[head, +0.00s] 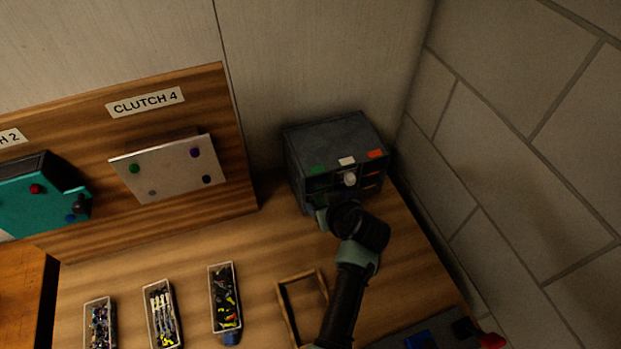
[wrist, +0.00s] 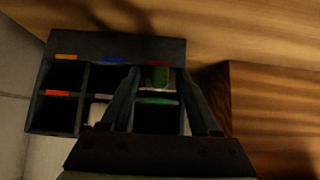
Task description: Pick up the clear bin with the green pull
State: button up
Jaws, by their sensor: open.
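A dark grey cabinet (head: 335,140) with open compartments stands at the back right of the bench; it also shows in the wrist view (wrist: 110,45). Its compartments carry coloured labels. The rest of that bin is hard to make out in the dark. My gripper (wrist: 160,74) is open at the cabinet front, one finger on each side of the green pull. In the head view my wrist hides the fingertips.
Three clear bins of small parts (head: 100,325) (head: 161,314) (head: 224,297) stand on the bench, left of an empty wooden frame (head: 281,300). A wooden panel (head: 235,150) stands left of the cabinet. A block wall (head: 510,160) is close on the right.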

grip_shut()
jog(key=shift+r+b, duration=0.15)
jog(key=shift+b, duration=0.15)
